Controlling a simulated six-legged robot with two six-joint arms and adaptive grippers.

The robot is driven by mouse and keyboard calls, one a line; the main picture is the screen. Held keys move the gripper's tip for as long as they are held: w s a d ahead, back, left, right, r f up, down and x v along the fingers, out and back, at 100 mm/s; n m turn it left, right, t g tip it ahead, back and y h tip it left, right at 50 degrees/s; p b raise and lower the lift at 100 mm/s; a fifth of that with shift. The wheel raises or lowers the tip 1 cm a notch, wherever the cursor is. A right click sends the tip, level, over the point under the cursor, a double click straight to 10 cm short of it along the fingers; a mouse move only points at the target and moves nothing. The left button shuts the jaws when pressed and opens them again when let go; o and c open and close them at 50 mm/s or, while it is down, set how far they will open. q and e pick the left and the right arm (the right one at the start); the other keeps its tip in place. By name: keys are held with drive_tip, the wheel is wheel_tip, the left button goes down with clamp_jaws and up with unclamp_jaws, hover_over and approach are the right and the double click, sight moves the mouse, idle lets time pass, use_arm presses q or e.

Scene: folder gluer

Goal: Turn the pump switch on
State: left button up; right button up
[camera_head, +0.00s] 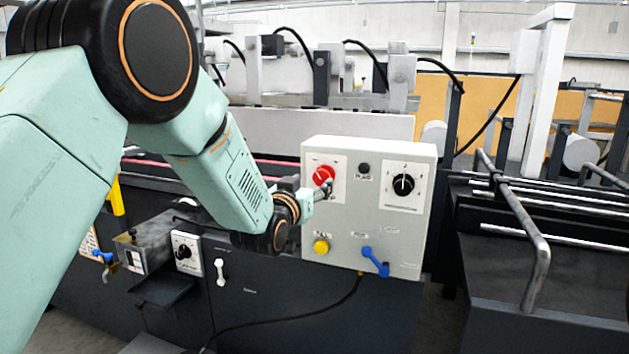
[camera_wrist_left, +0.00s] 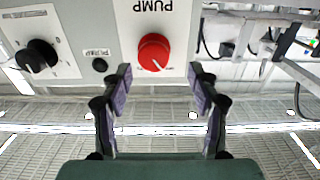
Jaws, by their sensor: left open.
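The pump switch is a red round knob (camera_head: 323,175) on the upper left of a light grey control box (camera_head: 345,222). In the left wrist view the red knob (camera_wrist_left: 154,52) shows beside the upside-down word PUMP, with a pale pointer mark on its face. My right gripper is not in view.
The box also carries a black knob (camera_head: 403,185), a small black button (camera_head: 364,168), a yellow button (camera_head: 321,246) and a blue lever (camera_head: 374,261). Metal rails (camera_head: 515,215) stand at the right. A lower panel has a white handle (camera_head: 220,272).

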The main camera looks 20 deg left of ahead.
sight(321, 177)
use_arm(q)
drive_tip(key=shift+w+d+r, duration=0.1)
drive_tip(key=shift+w+d, duration=0.3)
drive_tip(key=shift+w, duration=0.2)
drive_tip(key=shift+w+d, duration=0.4)
drive_tip(key=shift+w, duration=0.15)
drive_tip(key=shift+w+d, duration=0.1)
drive_tip(key=shift+w, duration=0.15)
drive_tip(key=shift+w+a, duration=0.15)
drive_tip(key=shift+a, duration=0.65)
drive_tip(key=shift+w+d, duration=0.15)
drive_tip(key=shift+d, duration=0.45)
drive_tip(key=shift+c, duration=1.4)
drive_tip(key=shift+a, duration=0.35)
drive_tip(key=c, duration=0.5)
drive_tip(key=shift+d, duration=0.2)
drive_tip(key=c, duration=0.4)
drive_tip(key=shift+o, duration=0.2)
drive_tip(key=shift+a, duration=0.1)
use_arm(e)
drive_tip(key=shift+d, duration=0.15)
